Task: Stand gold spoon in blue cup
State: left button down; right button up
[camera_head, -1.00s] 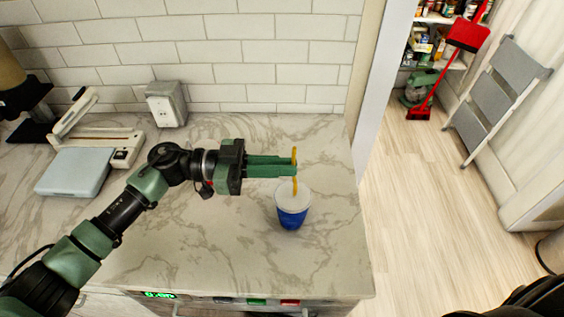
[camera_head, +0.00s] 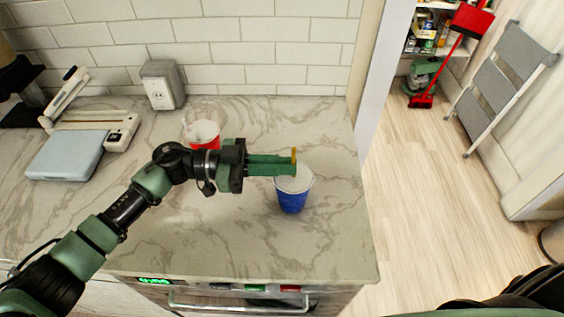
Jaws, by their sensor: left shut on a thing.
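The blue cup (camera_head: 292,200) stands upright on the marble counter, its white inside showing at the open top. My left gripper (camera_head: 293,166) is shut on the gold spoon (camera_head: 294,154) at the back rim side of the cup. Only a short upper piece of the spoon shows at the fingertips. Its lower part is hidden, so I cannot tell whether it is inside the cup. My right gripper is not in view.
A red cup (camera_head: 206,143) with a white inside stands behind my left arm. The counter right of the blue cup is clear.

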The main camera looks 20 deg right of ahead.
pick_arm(q)
jog(key=c, duration=1.5)
grip_release()
jog(key=b+v, duration=0.2)
jog(key=v, duration=0.5)
jog(key=shift+a+b, duration=0.3)
jog(key=shift+a, duration=0.1)
jog(key=shift+w+r, duration=0.15)
jog(key=shift+r, duration=0.05)
